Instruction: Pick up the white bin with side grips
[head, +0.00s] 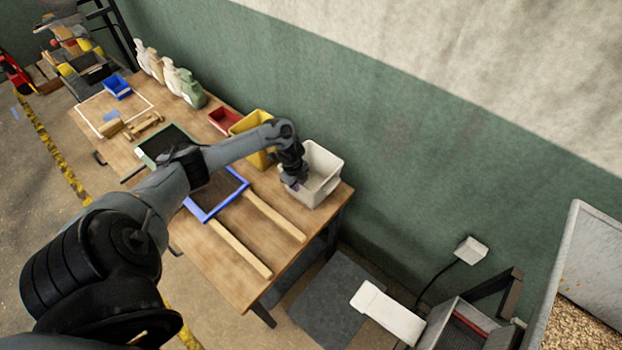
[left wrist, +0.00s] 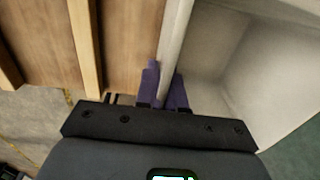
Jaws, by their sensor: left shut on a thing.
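The white bin (head: 325,175) stands on the far right corner of the wooden table, close to the green wall. It is open at the top and its inside looks empty. My left gripper (head: 292,186) is at the bin's near left wall. In the left wrist view the purple fingers of my left gripper (left wrist: 163,88) are shut on the rim of the white bin (left wrist: 215,65), one finger outside and one inside. The side grips are not clear in either view. My right gripper is not in view.
A yellow bin (head: 250,124) and a red bin (head: 223,120) stand left of the white bin. A blue-framed screen (head: 220,200) and two wooden strips (head: 240,248) lie on the wooden table (head: 215,250). Several bottles (head: 172,78) line the wall side.

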